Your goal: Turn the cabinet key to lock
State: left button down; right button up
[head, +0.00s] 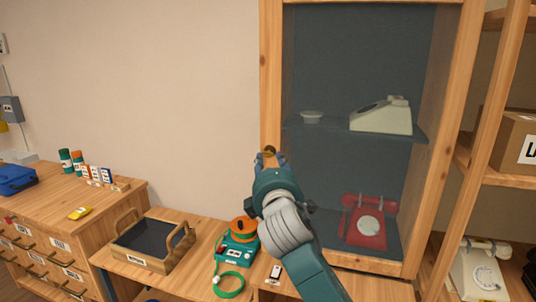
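The cabinet (271,60) has a light wooden frame and a dark interior, seen through its front. A small brass-coloured piece, apparently the cabinet key (270,150), shows on the left frame post at about shelf height. My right gripper (269,158) reaches up from below, with its fingertips at this piece, one on either side. The gripper's body hides the lower part of the piece, and I cannot tell whether the fingers press on it. The key's turned angle is too small to read. My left gripper is not in view.
Inside the cabinet are a cream phone (382,116), a small white dish (311,117) and a red dial phone (367,222). Below left are a wooden tray (150,262) and a teal device (238,250). An open shelf unit (490,100) stands close on the right.

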aim_at(268, 155)
jog(key=shift+w+a+p, duration=0.15)
jog(key=shift+w+p, duration=0.05)
jog(key=shift+w, duration=1.15)
jog(key=shift+w+a+p, duration=0.1)
jog(key=shift+w+p, duration=0.1)
jog(key=shift+w, duration=1.15)
grip_shut()
